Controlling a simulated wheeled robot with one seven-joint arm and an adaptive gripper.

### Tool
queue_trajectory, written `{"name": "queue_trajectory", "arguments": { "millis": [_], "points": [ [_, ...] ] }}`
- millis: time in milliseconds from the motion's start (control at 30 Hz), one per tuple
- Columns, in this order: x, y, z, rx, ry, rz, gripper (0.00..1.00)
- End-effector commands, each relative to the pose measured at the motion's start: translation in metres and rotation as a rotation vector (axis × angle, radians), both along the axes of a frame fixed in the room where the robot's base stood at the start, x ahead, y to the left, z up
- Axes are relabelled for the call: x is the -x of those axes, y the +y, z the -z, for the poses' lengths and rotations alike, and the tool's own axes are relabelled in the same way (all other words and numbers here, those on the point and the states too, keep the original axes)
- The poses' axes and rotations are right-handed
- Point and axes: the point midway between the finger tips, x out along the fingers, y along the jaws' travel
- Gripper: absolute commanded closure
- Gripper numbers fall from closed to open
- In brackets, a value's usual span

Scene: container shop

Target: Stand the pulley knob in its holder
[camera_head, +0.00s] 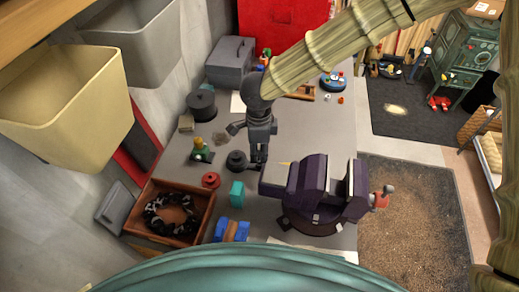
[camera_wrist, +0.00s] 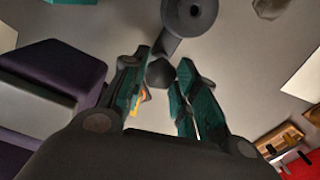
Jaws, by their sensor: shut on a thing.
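My gripper (camera_head: 257,163) points down over the grey workbench. In the wrist view its teal-padded fingers (camera_wrist: 163,85) are shut on a small dark grey piece, which I take as the pulley knob (camera_wrist: 160,72); the fingers hide much of it. A dark round piece with a hole in its top, seemingly the holder (camera_head: 237,161), stands on the bench just left of my gripper. It also shows at the top of the wrist view (camera_wrist: 192,14). The knob overlaps the holder's lower edge in that view; I cannot tell whether they touch.
A purple vise (camera_head: 312,185) stands close on the right. A teal block (camera_head: 237,194), a red round piece (camera_head: 211,180) and a wooden tray (camera_head: 150,187) with a dark ring lie nearer. A figure on a green base (camera_head: 200,150) and a black spool (camera_head: 201,104) stand left.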

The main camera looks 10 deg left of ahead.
Motion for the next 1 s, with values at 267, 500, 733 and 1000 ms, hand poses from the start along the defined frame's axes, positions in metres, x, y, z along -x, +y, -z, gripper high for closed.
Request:
{"name": "queue_trajectory", "arguments": {
  "millis": [267, 500, 733, 1000],
  "points": [
    [0.0, 0.0, 0.001, 0.0, 0.0, 0.0, 1.0],
    [0.0, 0.0, 0.005, 0.0, 0.0, 0.001, 1.0],
    [0.0, 0.0, 0.008, 0.0, 0.0, 0.0, 1.0],
    [0.0, 0.0, 0.012, 0.0, 0.0, 0.0, 1.0]
  ]
}}
